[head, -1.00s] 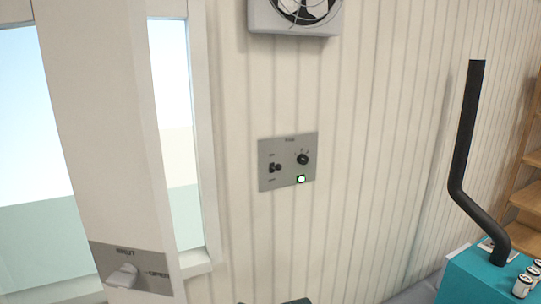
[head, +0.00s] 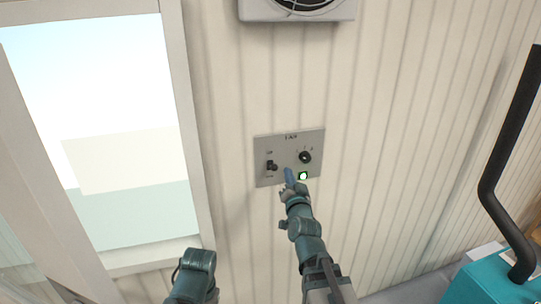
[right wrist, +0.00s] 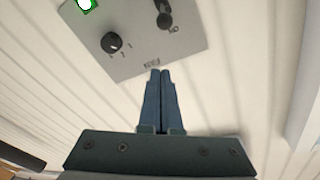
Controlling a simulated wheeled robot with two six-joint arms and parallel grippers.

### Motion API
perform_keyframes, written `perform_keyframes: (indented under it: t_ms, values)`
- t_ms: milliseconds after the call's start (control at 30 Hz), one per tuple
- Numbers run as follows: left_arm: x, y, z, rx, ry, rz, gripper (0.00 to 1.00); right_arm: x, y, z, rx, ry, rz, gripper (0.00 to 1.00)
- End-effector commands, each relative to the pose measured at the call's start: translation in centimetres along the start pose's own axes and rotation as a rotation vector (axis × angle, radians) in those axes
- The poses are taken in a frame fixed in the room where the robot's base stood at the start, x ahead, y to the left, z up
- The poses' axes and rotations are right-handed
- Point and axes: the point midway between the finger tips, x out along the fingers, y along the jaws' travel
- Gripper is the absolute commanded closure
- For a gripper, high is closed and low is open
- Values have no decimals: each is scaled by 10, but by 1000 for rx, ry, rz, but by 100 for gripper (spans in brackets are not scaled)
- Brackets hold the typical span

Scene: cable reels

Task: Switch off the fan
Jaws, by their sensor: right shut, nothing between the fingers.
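The fan (head: 297,10) is in a grey housing on the wall, cut off by the top edge of the head view. Below it is a grey control panel (head: 262,148) with a black toggle switch (head: 271,166) at left, a black round knob (head: 305,157) at right and a lit green lamp (head: 303,176). My right gripper (head: 289,177) is in front of the panel's lower part, between switch and lamp. In the right wrist view its blue fingers (right wrist: 160,82) are shut and empty, pointing at the panel's label edge. The switch also shows there (right wrist: 164,18). My left gripper is not visible.
A window (head: 120,130) with a white frame is left of the panel. A teal box (head: 490,284) with a bent black pipe (head: 488,190) stands at the lower right. The ribbed wall between panel and pipe is bare.

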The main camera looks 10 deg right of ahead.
Motion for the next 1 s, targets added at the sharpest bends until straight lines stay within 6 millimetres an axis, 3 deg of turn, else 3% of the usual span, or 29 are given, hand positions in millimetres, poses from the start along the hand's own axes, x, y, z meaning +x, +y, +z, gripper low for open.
perform_keyframes:
  t_ms: [400, 533, 1000]
  values:
    - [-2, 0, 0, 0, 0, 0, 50, 1, 1, -7, 8, 22, 1, 100]
    - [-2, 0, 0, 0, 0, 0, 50, 10, 1, -7, 7, 22, 1, 100]
    - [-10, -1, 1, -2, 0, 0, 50, 105, 1, -10, 6, 21, 2, 100]
